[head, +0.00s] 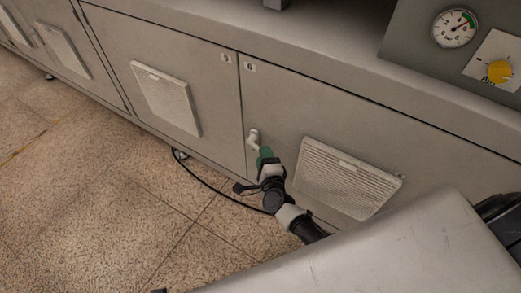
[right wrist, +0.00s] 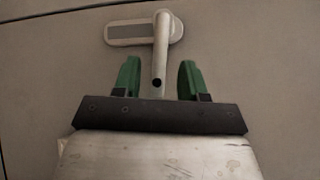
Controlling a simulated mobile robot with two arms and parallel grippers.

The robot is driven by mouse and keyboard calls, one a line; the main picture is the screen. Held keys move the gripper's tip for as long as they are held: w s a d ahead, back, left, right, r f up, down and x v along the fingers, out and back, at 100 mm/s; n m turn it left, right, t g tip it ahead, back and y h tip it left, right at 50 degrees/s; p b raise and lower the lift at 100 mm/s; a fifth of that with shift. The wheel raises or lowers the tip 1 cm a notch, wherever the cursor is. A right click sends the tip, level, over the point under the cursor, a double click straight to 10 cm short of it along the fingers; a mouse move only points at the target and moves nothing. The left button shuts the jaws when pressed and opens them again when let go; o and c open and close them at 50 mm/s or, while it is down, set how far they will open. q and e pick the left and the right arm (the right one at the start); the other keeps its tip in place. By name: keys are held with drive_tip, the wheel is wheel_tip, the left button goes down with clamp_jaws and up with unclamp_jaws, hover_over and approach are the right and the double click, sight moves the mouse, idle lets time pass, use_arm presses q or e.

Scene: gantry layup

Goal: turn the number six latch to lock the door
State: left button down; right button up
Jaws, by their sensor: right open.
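The number six door (head: 285,115) is the grey panel with the "6" label (head: 250,67) at its upper left corner. Its latch (head: 253,138) is a small pale handle near the door's left edge. In the right wrist view the latch (right wrist: 160,50) has a flat plate lying sideways and a round bar pointing down toward me. My right gripper (head: 262,153) is at the latch in the head view. In the right wrist view its green fingers (right wrist: 158,78) are open, one on each side of the bar's lower end, with gaps on both sides. My left gripper is not in view.
The number five door (head: 215,85) with a vent (head: 166,97) is to the left. A louvred vent (head: 350,175) is right of the latch. A gauge (head: 454,28) and a yellow knob (head: 499,71) are at upper right. A black cable (head: 205,185) lies on the tiled floor (head: 90,200).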

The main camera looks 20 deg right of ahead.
drive_tip(key=shift+w+d+f, duration=0.1)
drive_tip(key=shift+w, duration=0.75)
drive_tip(key=shift+w+d+f, duration=0.1)
drive_tip(key=shift+w, duration=0.7)
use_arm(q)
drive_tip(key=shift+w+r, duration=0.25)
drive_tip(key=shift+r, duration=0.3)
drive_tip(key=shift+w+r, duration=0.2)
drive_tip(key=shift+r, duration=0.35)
use_arm(e)
clamp_jaws()
